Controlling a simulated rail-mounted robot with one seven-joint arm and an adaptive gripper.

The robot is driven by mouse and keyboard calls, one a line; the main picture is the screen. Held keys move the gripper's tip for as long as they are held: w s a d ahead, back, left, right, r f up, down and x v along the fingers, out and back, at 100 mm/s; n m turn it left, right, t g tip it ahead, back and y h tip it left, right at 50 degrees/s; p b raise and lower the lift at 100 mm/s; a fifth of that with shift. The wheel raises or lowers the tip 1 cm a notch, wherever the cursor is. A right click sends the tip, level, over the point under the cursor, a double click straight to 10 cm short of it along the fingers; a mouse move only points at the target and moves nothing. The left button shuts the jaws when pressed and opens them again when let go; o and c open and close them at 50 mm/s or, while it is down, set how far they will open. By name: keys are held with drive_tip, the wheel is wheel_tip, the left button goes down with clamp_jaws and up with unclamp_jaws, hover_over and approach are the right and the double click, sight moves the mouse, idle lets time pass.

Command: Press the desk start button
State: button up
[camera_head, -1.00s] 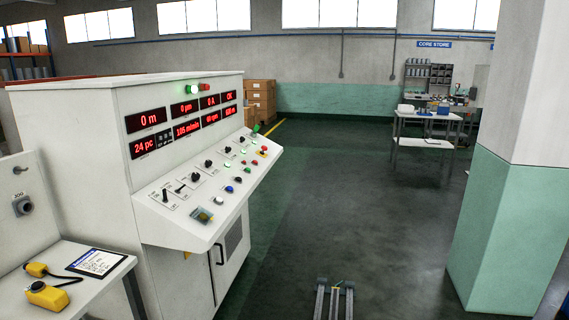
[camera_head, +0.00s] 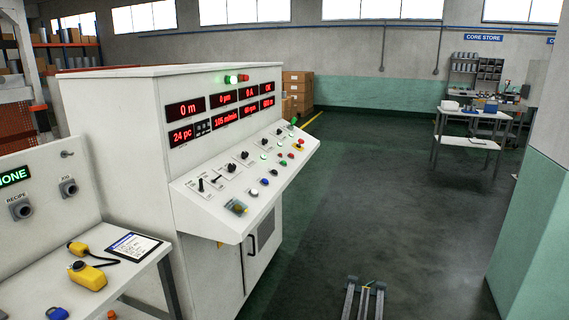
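The control desk (camera_head: 112,120) stands left of the middle, white, with a sloping panel (camera_head: 218,219) facing right. Along the panel's lower part runs a row with a white button (camera_head: 254,193), a blue button (camera_head: 265,181), a black button (camera_head: 274,172), a green button (camera_head: 283,163) and a red button (camera_head: 291,155). A red mushroom button on yellow (camera_head: 299,146) sits at the far end. Several small green lights or buttons glow above this row. The labels are too small to read, so I cannot tell which is start. I cannot make out my gripper.
A white side table (camera_head: 136,273) at lower left holds a yellow pendant (camera_head: 87,275) and a tablet (camera_head: 134,245). A green-and-white pillar (camera_head: 530,235) stands at right. The floor between desk and pillar is clear.

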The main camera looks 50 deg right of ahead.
clamp_jaws()
idle(1.2)
